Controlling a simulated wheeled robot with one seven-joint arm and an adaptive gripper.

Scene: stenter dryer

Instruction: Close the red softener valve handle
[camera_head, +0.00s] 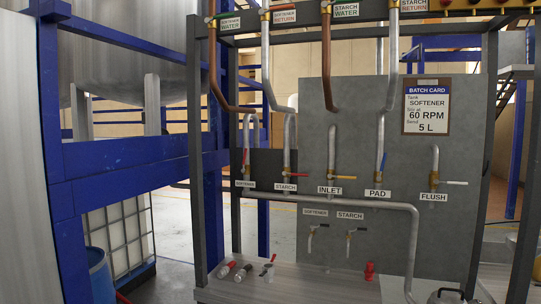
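The softener valve (246,172) is on the left of the pipe panel, above a small SOFTENER label (244,184). Its red handle (245,157) stands upright, roughly along the vertical pipe. Beside it, the starch valve (286,172) has a red handle (299,175) lying level, pointing right across its pipe. Another softener-labelled tap (312,229) is small and sits lower on the grey panel. My gripper is not in view.
The grey panel (450,110) carries inlet, pad and flush valves and a batch card (427,107). A blue frame (120,165) stands at the left. Loose fittings (243,272) and a red piece (369,271) lie on the bench (320,287) below.

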